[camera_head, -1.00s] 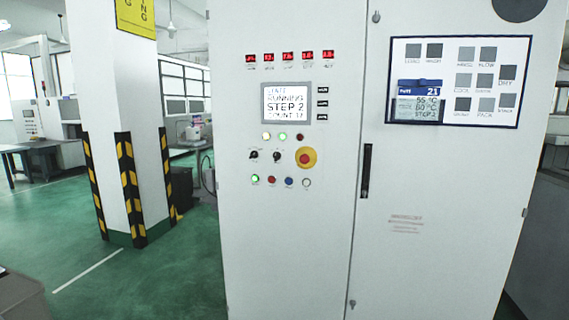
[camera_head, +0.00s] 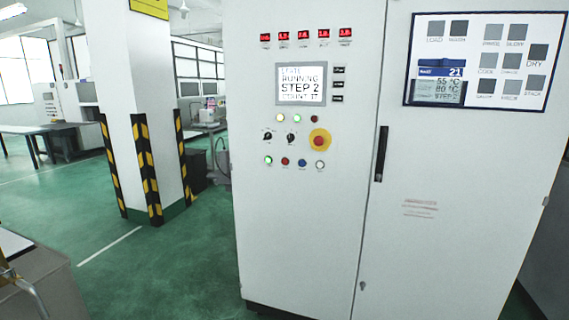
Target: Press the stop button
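A white control cabinet (camera_head: 290,230) stands in front of me. Its left door carries a screen (camera_head: 301,83) that reads RUNNING, STEP 2. Below the screen are small lamps, two black rotary switches (camera_head: 279,136) and a large red mushroom button (camera_head: 319,141) on a yellow ring. The bottom row has a green-lit button (camera_head: 268,160), a red button (camera_head: 285,161), a blue button (camera_head: 302,163) and a white one (camera_head: 320,165). Labels by the buttons are too small to read. Neither of my grippers is in view.
A black door handle (camera_head: 381,153) and a larger display panel (camera_head: 482,60) are on the cabinet's right door. A pillar (camera_head: 150,100) with black-yellow guards stands to the left. A grey bench (camera_head: 40,275) is at the lower left. Green floor between them is clear.

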